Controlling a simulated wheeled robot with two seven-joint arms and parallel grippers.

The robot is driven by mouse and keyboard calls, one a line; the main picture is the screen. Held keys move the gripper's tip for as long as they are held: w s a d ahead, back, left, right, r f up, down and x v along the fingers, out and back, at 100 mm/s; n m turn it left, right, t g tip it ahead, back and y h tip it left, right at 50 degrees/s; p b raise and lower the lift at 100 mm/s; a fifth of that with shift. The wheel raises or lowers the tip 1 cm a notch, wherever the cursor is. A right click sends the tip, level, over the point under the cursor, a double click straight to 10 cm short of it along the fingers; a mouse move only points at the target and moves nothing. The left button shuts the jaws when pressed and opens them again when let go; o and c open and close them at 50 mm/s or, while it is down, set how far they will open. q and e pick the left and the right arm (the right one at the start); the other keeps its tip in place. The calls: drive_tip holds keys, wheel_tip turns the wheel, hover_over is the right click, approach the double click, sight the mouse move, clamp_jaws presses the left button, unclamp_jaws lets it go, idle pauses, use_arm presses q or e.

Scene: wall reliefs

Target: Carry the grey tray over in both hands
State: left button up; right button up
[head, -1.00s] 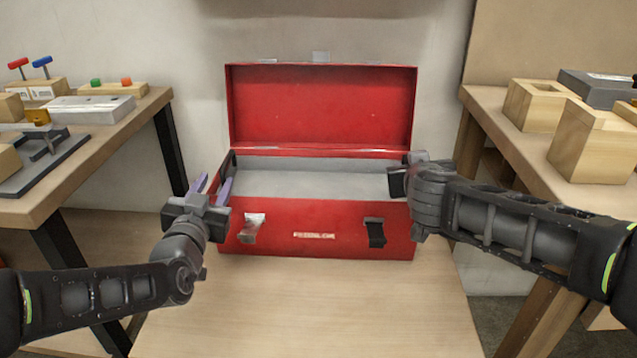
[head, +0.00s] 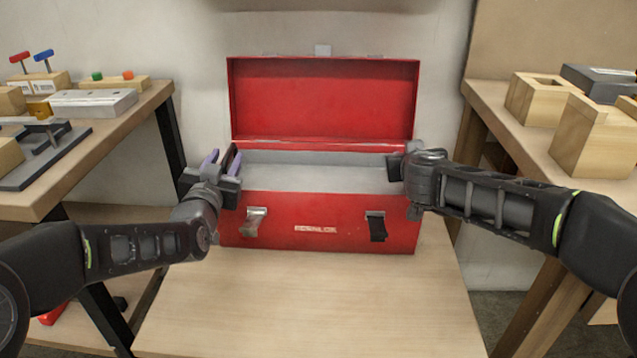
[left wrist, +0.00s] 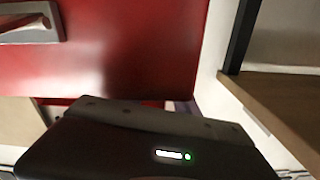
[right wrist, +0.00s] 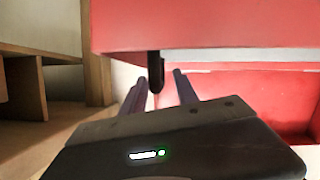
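The grey tray (head: 315,174) sits inside the open red toolbox (head: 318,228), its grey inner surface showing above the front wall. My left gripper (head: 222,162) is at the toolbox's left end. Its purple fingers are apart, with a dark upright part by them; contact cannot be told. In the left wrist view its fingers are mostly hidden. My right gripper (head: 399,167) is at the right end, its fingers hidden in the head view. In the right wrist view its fingers (right wrist: 160,95) stand apart, with a black peg-like part (right wrist: 155,72) between or just beyond them.
The toolbox stands on a wooden table (head: 310,305) with clear room in front. Its raised lid (head: 322,100) is behind the tray. A left bench (head: 110,130) and a right bench (head: 500,125) hold wooden blocks and other parts.

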use_arm(q)
drive_tip(key=shift+w, duration=0.3)
use_arm(e)
drive_tip(key=shift+w+f, duration=0.1)
drive_tip(key=shift+w, duration=0.15)
use_arm(q)
drive_tip(key=shift+c, duration=0.5)
use_arm(e)
drive_tip(key=shift+c, duration=0.5)
use_arm(q)
clamp_jaws()
use_arm(e)
drive_tip(key=shift+d, duration=0.1)
clamp_jaws()
use_arm(q)
drive_tip(key=shift+r, duration=0.1)
use_arm(e)
drive_tip(key=shift+d, duration=0.1)
